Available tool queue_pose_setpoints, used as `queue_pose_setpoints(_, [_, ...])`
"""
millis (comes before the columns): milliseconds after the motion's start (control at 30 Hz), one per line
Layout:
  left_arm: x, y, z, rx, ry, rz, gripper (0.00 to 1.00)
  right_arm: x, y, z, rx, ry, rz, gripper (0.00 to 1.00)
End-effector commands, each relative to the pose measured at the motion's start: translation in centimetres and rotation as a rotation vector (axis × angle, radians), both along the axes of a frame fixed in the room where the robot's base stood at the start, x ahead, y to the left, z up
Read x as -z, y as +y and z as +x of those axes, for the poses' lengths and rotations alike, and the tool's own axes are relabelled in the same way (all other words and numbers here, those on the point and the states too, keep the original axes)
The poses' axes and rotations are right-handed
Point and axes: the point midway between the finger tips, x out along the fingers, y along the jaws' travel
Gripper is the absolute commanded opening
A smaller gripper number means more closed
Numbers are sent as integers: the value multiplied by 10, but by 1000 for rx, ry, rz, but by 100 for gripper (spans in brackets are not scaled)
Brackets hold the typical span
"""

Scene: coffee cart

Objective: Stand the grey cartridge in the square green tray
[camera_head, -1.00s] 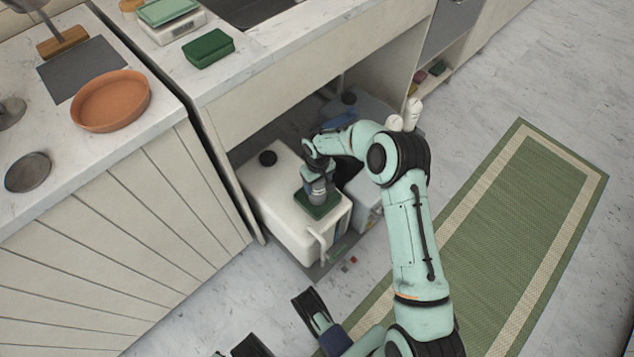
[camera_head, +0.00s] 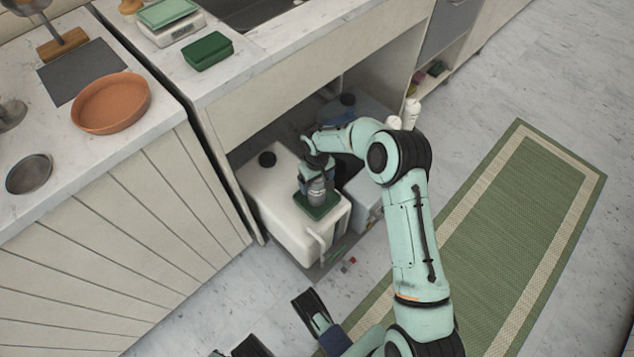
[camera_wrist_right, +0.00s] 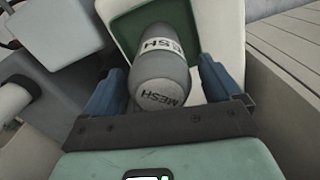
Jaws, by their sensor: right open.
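The grey cartridge (camera_head: 317,190), lettered MESH, stands upright in the square green tray (camera_head: 323,210). The tray lies on top of a white container under the counter. The far side of the cartridge's foot is hidden.
The white container (camera_head: 272,198) stands in the open bay below the marble counter (camera_head: 255,60), with a grey-blue box (camera_head: 365,198) beside it. The counter's front panel overhangs the bay. A green mat (camera_head: 490,240) covers clear floor at the right.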

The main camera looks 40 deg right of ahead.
Motion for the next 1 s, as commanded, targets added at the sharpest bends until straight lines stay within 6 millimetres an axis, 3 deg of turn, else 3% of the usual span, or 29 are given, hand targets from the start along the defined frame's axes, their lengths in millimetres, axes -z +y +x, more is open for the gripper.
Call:
queue_pose_setpoints(200, [-25,-4,24,4,-81,4,0,-54,0,0,-1,-5,-2,91])
queue_pose_setpoints(433, [-35,-11,16,16,-64,-11,0,-92,0,0,-2,-2,-1,91])
queue_pose_setpoints(600, [-37,-13,11,22,-51,-18,0,-103,0,0,-1,-1,-1,91])
queue_pose_setpoints(1000, [-37,-13,10,22,-48,-18,0,-104,0,0,-1,0,0,91])
